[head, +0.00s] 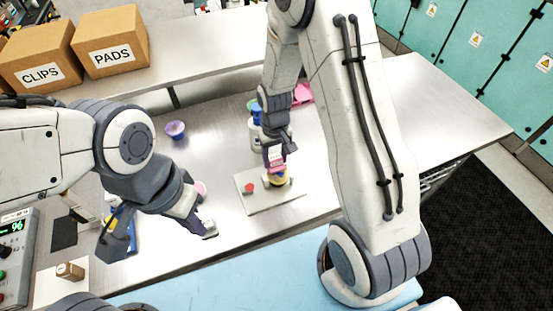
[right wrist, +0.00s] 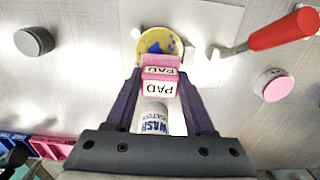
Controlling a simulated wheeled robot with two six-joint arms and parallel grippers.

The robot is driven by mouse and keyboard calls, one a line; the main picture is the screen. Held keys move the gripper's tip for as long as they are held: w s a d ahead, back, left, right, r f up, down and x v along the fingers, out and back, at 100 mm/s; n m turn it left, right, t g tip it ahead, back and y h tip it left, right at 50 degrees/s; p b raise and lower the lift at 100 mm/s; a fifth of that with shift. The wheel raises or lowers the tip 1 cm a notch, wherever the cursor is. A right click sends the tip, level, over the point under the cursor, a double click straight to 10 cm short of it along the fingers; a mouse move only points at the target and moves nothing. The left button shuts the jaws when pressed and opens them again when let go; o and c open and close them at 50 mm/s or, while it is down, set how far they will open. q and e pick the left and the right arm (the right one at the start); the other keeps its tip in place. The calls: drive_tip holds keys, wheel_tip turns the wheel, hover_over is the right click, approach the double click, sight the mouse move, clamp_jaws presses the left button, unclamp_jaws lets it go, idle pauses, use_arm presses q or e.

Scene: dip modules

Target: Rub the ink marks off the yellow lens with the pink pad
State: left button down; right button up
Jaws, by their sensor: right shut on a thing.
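The yellow lens (head: 279,180) sits on a pale plate (head: 262,203) on the metal bench. In the right wrist view the lens (right wrist: 152,41) is a yellow disc with blue ink marks on its face. My right gripper (head: 275,153) is shut on the pink pad (right wrist: 158,87), which is labelled PAD. The pad is at the near edge of the lens in that view and hides part of it; I cannot tell whether they touch. My left gripper (head: 203,228) is low over the bench, left of the plate; its fingertips are too small to read.
A red-handled clamp (right wrist: 285,31) stands beside the lens. A wash bottle (right wrist: 153,119) is close to the pad in the wrist view. A pink round item (right wrist: 273,84) and a dark grey one (right wrist: 33,41) lie apart. A purple cup (head: 175,130) stands further left.

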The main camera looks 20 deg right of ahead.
drive_tip(key=shift+f+b, duration=0.5)
drive_tip(key=shift+f, duration=0.2)
idle(0.8)
drive_tip(key=shift+s, duration=0.1)
drive_tip(key=shift+s+r, duration=0.1)
drive_tip(key=shift+s, duration=1.8)
drive_tip(key=shift+d, duration=0.1)
drive_tip(key=shift+d, duration=0.1)
drive_tip(key=shift+w, duration=0.1)
